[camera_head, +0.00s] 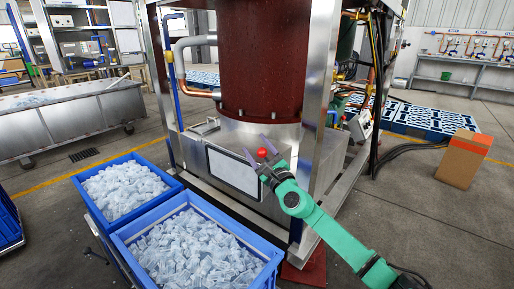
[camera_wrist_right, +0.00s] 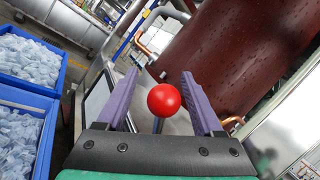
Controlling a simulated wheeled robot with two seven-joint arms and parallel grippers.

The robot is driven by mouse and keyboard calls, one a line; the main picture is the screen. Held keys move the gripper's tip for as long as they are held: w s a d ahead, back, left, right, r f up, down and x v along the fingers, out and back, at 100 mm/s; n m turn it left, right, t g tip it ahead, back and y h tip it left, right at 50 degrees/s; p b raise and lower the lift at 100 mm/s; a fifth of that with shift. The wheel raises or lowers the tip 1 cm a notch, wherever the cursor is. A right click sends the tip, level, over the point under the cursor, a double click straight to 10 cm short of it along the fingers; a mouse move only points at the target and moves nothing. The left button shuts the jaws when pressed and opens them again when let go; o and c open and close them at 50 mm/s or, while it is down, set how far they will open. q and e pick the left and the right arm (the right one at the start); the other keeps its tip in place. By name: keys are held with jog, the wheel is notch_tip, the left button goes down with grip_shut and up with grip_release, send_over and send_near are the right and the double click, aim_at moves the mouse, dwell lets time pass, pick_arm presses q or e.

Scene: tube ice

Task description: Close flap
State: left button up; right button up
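A red ball knob (camera_head: 262,153) on a thin grey stem stands in front of the machine's lower metal housing. It also shows in the right wrist view (camera_wrist_right: 165,100). A framed pale panel (camera_head: 232,172), which looks like the flap, is on the housing just left of the knob. Whether it is open or shut I cannot tell. My right gripper (camera_head: 258,149) is open, with purple fingers. In the right wrist view the knob appears between the fingers, with a gap on both sides. My left gripper is not in view.
Two blue crates (camera_head: 178,207) full of ice stand left of the housing. A steel frame post (camera_head: 316,110) rises close to my right arm. A dark red cylinder (camera_head: 262,60) stands above the housing. A brown box (camera_head: 463,160) is on the floor at right.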

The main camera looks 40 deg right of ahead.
jog(key=shift+s+f, duration=0.1)
jog(key=shift+s, duration=0.15)
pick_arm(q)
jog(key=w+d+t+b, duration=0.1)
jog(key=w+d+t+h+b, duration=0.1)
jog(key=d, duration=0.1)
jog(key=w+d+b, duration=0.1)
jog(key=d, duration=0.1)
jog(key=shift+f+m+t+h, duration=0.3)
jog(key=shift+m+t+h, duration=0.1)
pick_arm(e)
jog(key=v, duration=1.4)
